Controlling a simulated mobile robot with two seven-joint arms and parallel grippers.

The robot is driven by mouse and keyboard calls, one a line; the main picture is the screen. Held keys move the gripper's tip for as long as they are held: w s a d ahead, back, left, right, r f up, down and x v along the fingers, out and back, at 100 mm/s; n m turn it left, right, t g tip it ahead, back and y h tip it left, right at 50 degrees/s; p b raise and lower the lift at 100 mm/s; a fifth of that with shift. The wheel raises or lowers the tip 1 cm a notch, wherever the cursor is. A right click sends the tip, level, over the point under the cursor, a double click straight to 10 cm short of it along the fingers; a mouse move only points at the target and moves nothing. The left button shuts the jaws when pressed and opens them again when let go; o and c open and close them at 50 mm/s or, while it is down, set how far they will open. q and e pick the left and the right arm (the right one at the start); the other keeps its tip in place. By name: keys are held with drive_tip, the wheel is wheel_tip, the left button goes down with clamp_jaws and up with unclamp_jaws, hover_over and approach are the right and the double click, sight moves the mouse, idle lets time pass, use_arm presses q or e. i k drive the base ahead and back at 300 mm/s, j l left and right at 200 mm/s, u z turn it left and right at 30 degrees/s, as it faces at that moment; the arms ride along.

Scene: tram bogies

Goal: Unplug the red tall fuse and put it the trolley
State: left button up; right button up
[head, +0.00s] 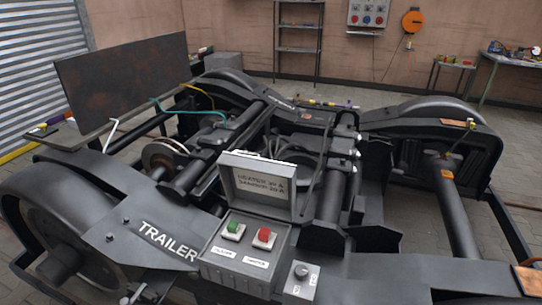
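A red fuse (264,238) sits upright in the right-hand socket of a grey open box (247,254) on the black bogie frame. A green fuse (233,230) sits in the socket to its left. Small white labels are below both, too small to read surely. The box's lid (262,186) stands raised behind them, with a text plate that seems to mention a heater. Neither of my grippers can be made out. I cannot tell for certain which thing is the trolley; a small stand (455,64) with items on it is at the back right.
A grey knob unit (301,279) is beside the box. Bogie wheels, beams and cables surround it. A dark upright panel (125,82) rises at the left. A workbench (513,58), a shelf rack (299,27) and a wall panel (368,13) are at the back. Paved floor shows beyond the bogie.

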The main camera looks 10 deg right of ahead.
sight(264, 234)
drive_tip(key=i+j+z, duration=0.35)
drive_tip(key=i+z, duration=0.15)
drive_tip(key=i+j+z, duration=0.95)
drive_tip(key=j, duration=0.4)
